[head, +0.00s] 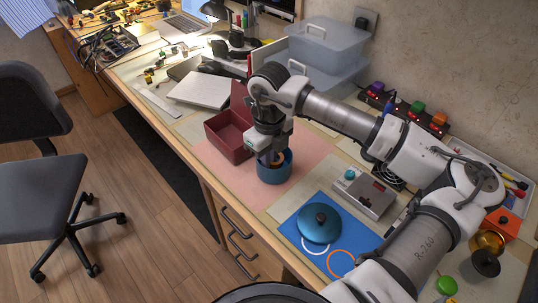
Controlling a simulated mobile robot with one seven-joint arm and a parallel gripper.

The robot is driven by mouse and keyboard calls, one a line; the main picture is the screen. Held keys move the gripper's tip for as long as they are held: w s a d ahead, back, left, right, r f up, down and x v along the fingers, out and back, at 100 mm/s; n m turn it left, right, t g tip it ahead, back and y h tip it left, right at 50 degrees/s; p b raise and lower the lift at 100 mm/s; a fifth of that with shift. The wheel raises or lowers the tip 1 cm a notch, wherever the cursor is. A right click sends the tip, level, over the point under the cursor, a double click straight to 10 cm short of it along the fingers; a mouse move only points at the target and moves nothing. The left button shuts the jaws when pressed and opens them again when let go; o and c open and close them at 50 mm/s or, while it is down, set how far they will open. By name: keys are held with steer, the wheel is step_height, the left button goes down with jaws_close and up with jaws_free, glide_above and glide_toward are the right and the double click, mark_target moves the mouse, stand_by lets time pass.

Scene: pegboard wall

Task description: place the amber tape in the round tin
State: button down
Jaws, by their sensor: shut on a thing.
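The round tin (272,174) is a blue open pot on the pink mat (312,158). My gripper (273,160) points down into the tin's mouth. It is shut on the amber tape (279,164), of which only a small orange-brown part shows between the fingers and the rim. The fingers and the tin's wall hide the rest, and I cannot tell whether the tape touches the tin's floor. A domed blue lid (319,223) lies on the blue mat (290,219), nearer to me.
A dark red box (226,137) with its lid raised stands just left of the tin. White and orange rings (341,263) lie by the blue lid. A grey device (363,193) stands to the right. Clear plastic bins (325,45) stand behind my arm. Bare pink mat lies around the tin.

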steer(key=shift+f+b, duration=0.35)
steer(key=shift+b, duration=0.15)
steer(key=shift+f+b, duration=0.25)
steer(key=shift+b, duration=0.15)
steer(key=c, duration=1.8)
jaws_free()
steer(key=shift+o, duration=0.2)
steer(key=shift+r, duration=0.1)
steer(key=shift+r+p, duration=0.9)
steer(key=shift+p, duration=0.2)
step_height(320, 180, up, 11)
steer(key=b, duration=0.2)
steer(key=shift+r, duration=0.15)
